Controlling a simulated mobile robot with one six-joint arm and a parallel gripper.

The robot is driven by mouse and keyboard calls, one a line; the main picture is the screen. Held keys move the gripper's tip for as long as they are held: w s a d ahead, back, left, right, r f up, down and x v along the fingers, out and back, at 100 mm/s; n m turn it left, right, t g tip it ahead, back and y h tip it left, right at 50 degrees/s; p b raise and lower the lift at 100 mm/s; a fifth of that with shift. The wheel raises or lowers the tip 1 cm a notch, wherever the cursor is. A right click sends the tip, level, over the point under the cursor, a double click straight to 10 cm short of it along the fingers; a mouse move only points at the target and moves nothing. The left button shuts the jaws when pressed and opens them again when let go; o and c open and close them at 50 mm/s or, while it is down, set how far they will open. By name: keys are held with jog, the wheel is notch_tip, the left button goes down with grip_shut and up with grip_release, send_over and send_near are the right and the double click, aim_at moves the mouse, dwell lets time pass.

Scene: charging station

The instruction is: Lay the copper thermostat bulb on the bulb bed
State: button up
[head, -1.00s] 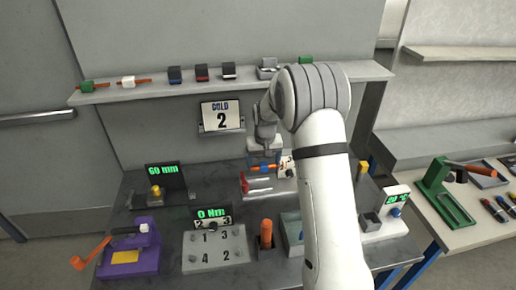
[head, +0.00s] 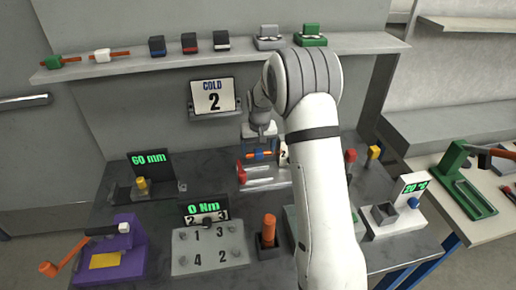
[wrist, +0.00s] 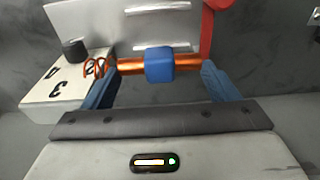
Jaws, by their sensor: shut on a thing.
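My gripper (head: 260,150) is shut on the copper thermostat bulb (head: 266,154), which has a blue block around its middle. In the wrist view, the bulb (wrist: 185,62) lies crosswise between the blue fingers of my gripper (wrist: 160,84). A thin copper coil shows at the bulb's left end. Beyond the bulb is a grey fixture (wrist: 85,18) with shiny silver bars and a red part at right. In the head view this fixture is partly hidden by my arm. I cannot tell which part is the bulb bed, or whether the bulb touches the fixture.
A white block (wrist: 45,95) with a black knob is left of the bulb in the wrist view. A 20 °C display (head: 415,188) and a grey cup (head: 384,213) stand at right. A shelf (head: 190,58) runs behind. An orange-handled tool (head: 269,230) stands in front.

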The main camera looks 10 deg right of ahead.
jog(key=shift+f, duration=0.1)
jog(key=shift+f+b, duration=1.65)
jog(key=shift+f, duration=0.35)
jog(key=shift+f, duration=0.1)
jog(key=shift+f+b, duration=1.6)
jog(key=shift+f, duration=0.6)
jog(key=o, duration=0.9)
jog(key=shift+r, duration=0.1)
